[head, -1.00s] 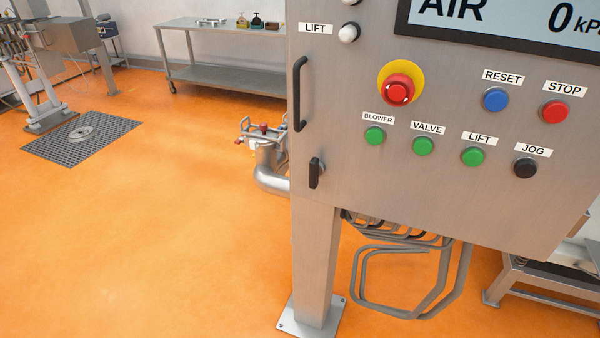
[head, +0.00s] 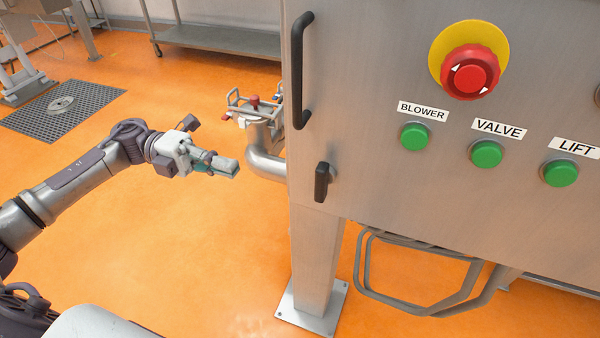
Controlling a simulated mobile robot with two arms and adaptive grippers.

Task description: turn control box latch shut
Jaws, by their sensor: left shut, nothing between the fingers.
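The control box (head: 380,150) is a grey steel cabinet on a post, filling the right of the head view. Its latch (head: 322,181) is a small black handle near the lower left corner of the front. The latch stands upright, tilted slightly. My left gripper (head: 228,168) is to the left of the latch, apart from the box, shut with nothing in it. Its arm comes in from the left edge. My right gripper is not in view.
A long black door handle (head: 301,70) is above the latch. A red emergency stop (head: 470,72) and green buttons (head: 415,136) are to the right. A steel pipe with a clamp (head: 264,150) stands behind the box's left edge. Orange floor (head: 190,250) is open at left.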

